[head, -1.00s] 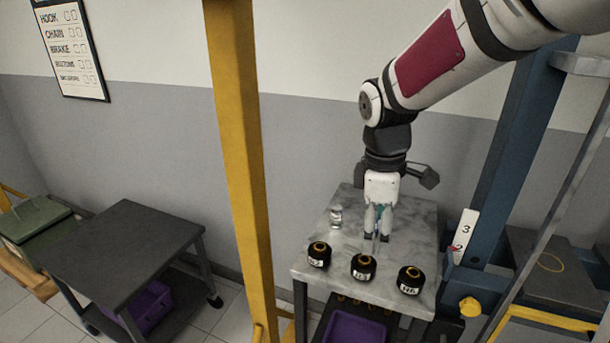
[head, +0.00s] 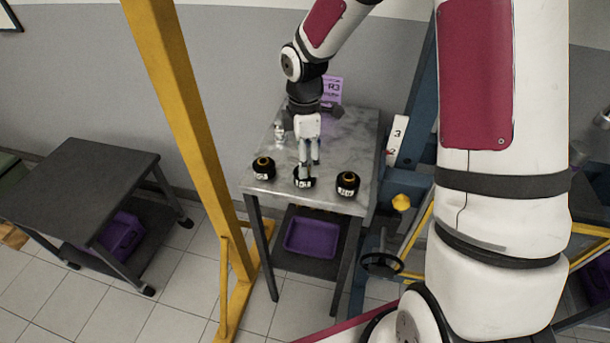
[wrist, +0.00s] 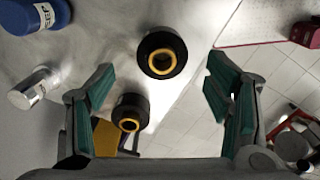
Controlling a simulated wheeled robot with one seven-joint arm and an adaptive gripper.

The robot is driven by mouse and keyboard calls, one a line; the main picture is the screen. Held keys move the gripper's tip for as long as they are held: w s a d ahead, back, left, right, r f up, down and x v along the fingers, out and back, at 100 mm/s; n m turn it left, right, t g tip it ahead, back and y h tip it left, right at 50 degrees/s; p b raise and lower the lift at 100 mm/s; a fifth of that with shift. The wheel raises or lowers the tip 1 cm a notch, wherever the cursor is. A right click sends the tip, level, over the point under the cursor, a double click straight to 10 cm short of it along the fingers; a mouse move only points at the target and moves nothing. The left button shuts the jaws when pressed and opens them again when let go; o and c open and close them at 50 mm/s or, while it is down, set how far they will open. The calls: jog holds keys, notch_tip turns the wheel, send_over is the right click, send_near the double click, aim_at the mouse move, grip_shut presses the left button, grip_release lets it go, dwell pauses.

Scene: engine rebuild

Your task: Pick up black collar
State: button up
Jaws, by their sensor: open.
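Three black collars with brass-coloured rings and white labels stand on the grey marble table (head: 346,133): a left one (head: 264,168), a middle one (head: 304,180) and a right one (head: 347,184). My gripper (head: 309,163) points down over the middle collar and partly covers it. In the wrist view, my gripper (wrist: 160,92) is open with its teal pads wide apart. One collar (wrist: 162,52) shows upper centre between the fingers and another (wrist: 130,113) lower left, nearer the left finger. Both appear free of the pads. The third is not visible there.
A small silver cylinder (head: 280,136) stands at the table's back left; it also shows in the wrist view (wrist: 34,88), near a blue container (wrist: 38,12). A purple sign (head: 333,88) is behind my arm. A yellow post (head: 190,130) rises left of the table.

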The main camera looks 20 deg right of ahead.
jog(key=shift+s+f+p, duration=0.15)
jog(key=shift+f+p, duration=0.25)
jog(key=shift+f, duration=2.35)
jog(key=c, duration=1.7)
jog(key=shift+r, duration=0.1)
